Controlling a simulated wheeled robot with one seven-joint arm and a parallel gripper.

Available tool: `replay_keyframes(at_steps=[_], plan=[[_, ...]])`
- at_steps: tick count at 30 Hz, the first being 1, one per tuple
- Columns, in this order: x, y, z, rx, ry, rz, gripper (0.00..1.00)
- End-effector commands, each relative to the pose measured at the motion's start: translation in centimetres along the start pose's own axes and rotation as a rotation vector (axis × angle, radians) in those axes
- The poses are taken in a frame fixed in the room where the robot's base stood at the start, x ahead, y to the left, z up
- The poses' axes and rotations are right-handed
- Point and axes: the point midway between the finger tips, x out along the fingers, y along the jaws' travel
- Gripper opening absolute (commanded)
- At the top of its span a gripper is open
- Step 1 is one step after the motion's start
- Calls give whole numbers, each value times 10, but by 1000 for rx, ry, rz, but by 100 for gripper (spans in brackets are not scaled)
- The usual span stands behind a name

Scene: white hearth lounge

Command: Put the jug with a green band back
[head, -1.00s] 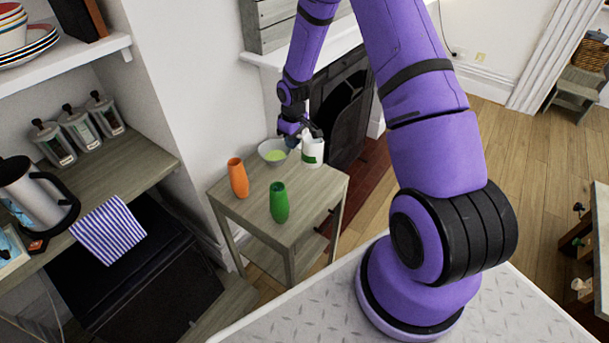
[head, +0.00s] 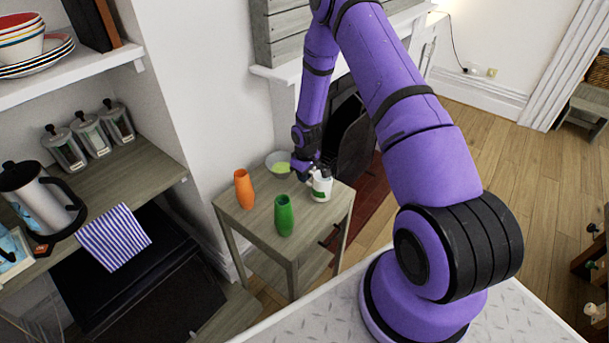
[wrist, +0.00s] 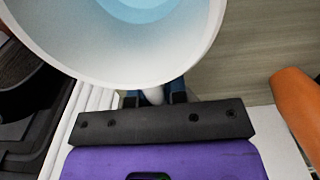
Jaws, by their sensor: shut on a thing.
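The white jug with a green band (head: 322,188) is at the right side of the small wooden table (head: 257,222) in the head view. My gripper (head: 311,174) is shut on it from the left. In the wrist view, the jug's wide white mouth and pale blue inside (wrist: 130,40) fill the top. My gripper's fingers (wrist: 155,97) there close around a narrow white part, apparently the handle. The jug looks roughly upright. I cannot tell whether its base touches the table.
An orange vase (head: 244,190) and a green vase (head: 284,216) stand on the table, nearer the front. A pale bowl (head: 275,157) with something green in it sits at the back. The fireplace (head: 348,135) is close behind. Shelves with canisters (head: 90,135) stand at left.

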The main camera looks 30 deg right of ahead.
Motion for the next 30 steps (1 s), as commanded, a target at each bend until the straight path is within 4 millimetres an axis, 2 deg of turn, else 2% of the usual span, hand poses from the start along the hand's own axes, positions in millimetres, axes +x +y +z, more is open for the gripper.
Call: replay_keyframes(at_steps=[10, 11, 12, 14, 23, 26, 30], plan=[[3, 0, 0, 0, 1, 0, 0], [2, 0, 0, 0, 1, 1, 18], [2, 0, 0, 0, 1, 1, 27], [2, 0, 0, 0, 1, 1, 39], [1, 0, 0, 0, 1, 1, 39], [-6, 0, -1, 1, 2, 1, 39], [-26, 1, -1, 1, 5, 2, 39]])
